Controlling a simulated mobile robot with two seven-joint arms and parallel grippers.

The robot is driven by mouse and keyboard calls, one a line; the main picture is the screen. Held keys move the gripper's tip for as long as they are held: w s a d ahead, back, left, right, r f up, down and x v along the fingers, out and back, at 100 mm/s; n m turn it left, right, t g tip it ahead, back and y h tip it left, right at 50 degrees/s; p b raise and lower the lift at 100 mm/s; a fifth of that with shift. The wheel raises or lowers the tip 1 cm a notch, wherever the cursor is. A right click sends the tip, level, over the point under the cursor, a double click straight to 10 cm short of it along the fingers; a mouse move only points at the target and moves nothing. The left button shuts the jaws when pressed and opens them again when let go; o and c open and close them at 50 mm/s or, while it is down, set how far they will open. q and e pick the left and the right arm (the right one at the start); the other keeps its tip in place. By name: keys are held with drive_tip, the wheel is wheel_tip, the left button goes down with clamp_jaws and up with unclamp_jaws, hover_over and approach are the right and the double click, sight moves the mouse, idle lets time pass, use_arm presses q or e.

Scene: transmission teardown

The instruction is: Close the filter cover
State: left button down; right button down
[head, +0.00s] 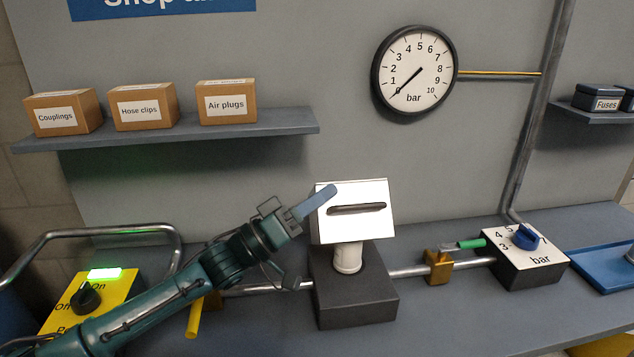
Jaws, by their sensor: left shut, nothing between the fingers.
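The filter cover appears to be the white panel (372,224) with a dark slot across it. It stands tilted up, with its face toward me, above a dark block (356,302). A short white cylinder (347,259) shows between the panel and the block. My left gripper (326,196) is shut and empty. Its blue-grey fingertips overlap the panel's upper left corner in the picture. I cannot tell whether they touch it. My right gripper is not in view.
A metal pipe runs through the block, with a yellow lever (194,318) at left and a brass valve with green handle (470,244) at right. A blue knob (526,238) and a lit yellow switch box (120,295) flank it. The wall gauge (414,70) reads about zero.

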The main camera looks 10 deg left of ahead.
use_arm(q)
drive_tip(key=shift+s+d+f, duration=0.2)
drive_tip(key=shift+s+f, duration=0.2)
drive_tip(key=shift+s, duration=0.2)
drive_tip(key=shift+s+d+f, duration=0.2)
drive_tip(key=shift+s+f, duration=0.2)
drive_tip(key=shift+s, duration=0.15)
